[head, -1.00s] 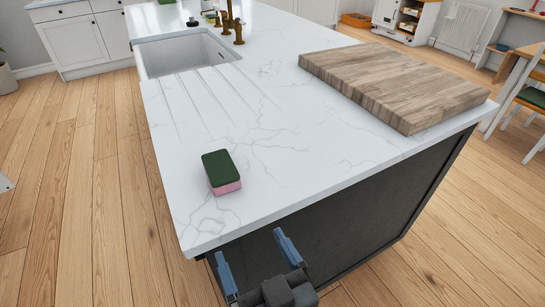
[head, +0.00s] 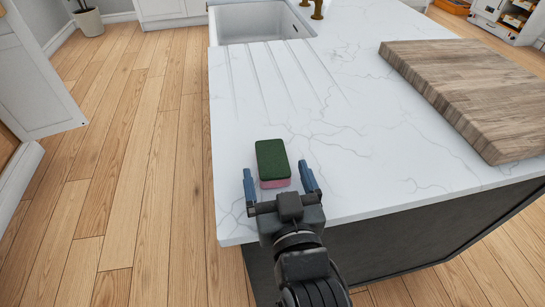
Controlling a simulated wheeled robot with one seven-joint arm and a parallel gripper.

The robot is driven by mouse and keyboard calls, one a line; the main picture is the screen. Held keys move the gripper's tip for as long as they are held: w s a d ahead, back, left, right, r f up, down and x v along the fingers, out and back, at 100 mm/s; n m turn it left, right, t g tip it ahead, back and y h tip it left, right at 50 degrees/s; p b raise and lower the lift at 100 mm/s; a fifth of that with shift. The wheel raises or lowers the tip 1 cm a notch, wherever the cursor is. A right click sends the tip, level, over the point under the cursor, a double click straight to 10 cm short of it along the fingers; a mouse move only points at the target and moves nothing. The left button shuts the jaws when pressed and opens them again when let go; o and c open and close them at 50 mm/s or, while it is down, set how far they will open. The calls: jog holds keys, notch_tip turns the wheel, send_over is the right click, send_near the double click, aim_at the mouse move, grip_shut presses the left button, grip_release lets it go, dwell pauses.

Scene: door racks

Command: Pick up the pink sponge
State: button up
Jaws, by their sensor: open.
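The pink sponge (head: 275,184) has a dark green top layer and a pink lower layer. It lies flat on the white marble countertop (head: 330,200), near the counter's front left corner. My gripper (head: 278,180) is open, with its two blue fingers apart, one on each side of the sponge's near end in the picture. I cannot tell whether the fingers touch it or how high they are above the counter.
A thick wooden chopping board (head: 470,90) lies on the right of the counter. A white sink (head: 258,22) with drain grooves is at the back. The counter between sponge and board is clear. Wooden floor (head: 130,180) lies to the left.

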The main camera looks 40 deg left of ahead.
aim_at(274, 163)
jog(key=x, duration=0.3)
jog(key=shift+w+a, duration=0.2)
jog(key=shift+w, duration=0.05)
jog(key=c, duration=1.1)
